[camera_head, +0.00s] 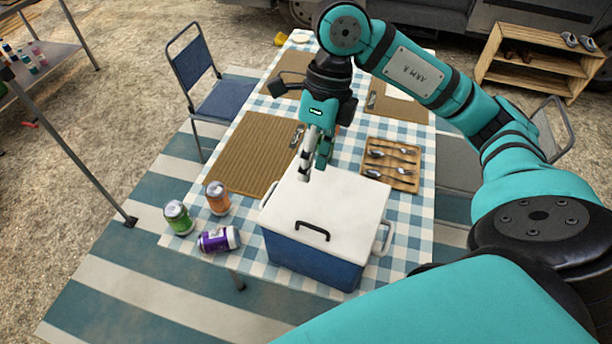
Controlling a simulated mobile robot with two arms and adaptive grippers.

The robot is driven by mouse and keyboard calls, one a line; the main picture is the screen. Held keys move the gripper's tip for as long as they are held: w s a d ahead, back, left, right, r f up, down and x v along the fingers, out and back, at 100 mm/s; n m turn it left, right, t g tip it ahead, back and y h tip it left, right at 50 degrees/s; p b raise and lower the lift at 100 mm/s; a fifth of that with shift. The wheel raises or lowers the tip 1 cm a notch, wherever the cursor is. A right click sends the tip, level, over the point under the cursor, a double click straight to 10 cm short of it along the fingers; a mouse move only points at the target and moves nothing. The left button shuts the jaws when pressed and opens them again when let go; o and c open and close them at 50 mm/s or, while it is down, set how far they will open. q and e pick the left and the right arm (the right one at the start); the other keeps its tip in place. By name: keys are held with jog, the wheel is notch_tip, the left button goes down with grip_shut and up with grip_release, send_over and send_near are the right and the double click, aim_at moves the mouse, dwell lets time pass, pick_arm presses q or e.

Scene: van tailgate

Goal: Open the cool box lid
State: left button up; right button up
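The cool box (310,260) has a blue body and stands at the near end of the table. Its white lid (335,205) lies flat and closed on top. A black handle (312,231) sits on the lid near its front edge. White carry handles show at both sides. My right gripper (313,171) points down over the far left part of the lid, behind the black handle. Its two fingers look apart with nothing between them. Whether a fingertip touches the lid is hard to tell. My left gripper is not in view.
Green (178,217), orange (218,198) and purple (219,240) cans are left of the cool box; the purple one lies on its side. A wooden cutlery tray (391,164) and woven placemat (255,150) are behind it. A blue chair (222,100) stands left of the checked-cloth table.

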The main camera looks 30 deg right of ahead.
jog(key=d+h, duration=0.1)
jog(key=d, duration=0.1)
jog(key=p, duration=0.4)
send_over(314, 220)
jog(key=s+a, duration=0.2)
jog(key=d+x, duration=0.1)
jog(key=x, duration=0.4)
jog(key=w+d+x, duration=0.1)
jog(key=x, duration=0.3)
jog(key=d+x, duration=0.1)
jog(key=x, duration=0.4)
jog(key=shift+w+f, duration=0.2)
jog(key=shift+f, duration=0.55)
jog(key=shift+a+f, duration=0.1)
jog(key=shift+f, duration=0.65)
jog(key=shift+c, duration=0.4)
grip_shut()
